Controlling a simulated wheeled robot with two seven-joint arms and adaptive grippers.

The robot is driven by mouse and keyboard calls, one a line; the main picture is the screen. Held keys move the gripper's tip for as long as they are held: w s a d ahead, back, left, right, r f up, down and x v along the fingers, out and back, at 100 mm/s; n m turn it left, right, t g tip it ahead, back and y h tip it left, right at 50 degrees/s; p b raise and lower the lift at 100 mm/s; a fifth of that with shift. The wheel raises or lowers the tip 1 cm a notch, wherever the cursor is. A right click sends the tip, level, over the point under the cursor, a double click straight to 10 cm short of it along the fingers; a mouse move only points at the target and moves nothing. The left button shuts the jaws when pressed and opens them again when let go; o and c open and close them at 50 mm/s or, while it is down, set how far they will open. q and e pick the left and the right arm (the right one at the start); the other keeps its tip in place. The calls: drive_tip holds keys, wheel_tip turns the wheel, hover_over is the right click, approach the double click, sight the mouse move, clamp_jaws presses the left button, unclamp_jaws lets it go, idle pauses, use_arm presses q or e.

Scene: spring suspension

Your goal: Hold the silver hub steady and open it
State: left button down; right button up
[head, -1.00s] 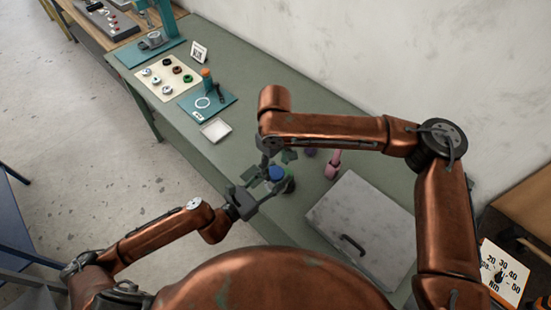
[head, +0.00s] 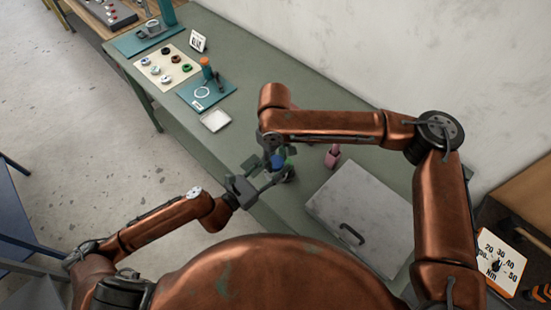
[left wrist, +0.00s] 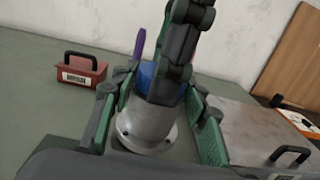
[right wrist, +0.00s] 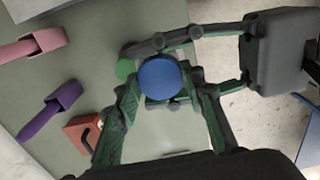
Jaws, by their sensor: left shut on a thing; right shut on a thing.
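The silver hub (left wrist: 148,127) stands upright on the bench in the left wrist view, a pale metal cylinder with a wide flange at its foot. Its blue cap (right wrist: 160,78) shows round from above in the right wrist view and small in the head view (head: 277,161). My left gripper (head: 258,184) is shut on the hub, with a green-padded finger on either side of its body. My right gripper (head: 273,147) comes from above and is shut on the blue cap; its fingers (left wrist: 168,85) hide part of the cap in the left wrist view.
A red block with a black handle (left wrist: 80,73), a purple piece (right wrist: 48,113) and a pink piece (head: 332,156) stand nearby. A grey metal plate with a handle (head: 362,210) lies to the right. A white tray (head: 215,120) and a ring board (head: 167,66) are farther left.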

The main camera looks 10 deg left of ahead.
drive_tip(key=c, duration=0.4)
drive_tip(key=n, duration=0.3)
drive_tip(key=o, duration=1.3)
drive_tip(key=shift+r, duration=0.1)
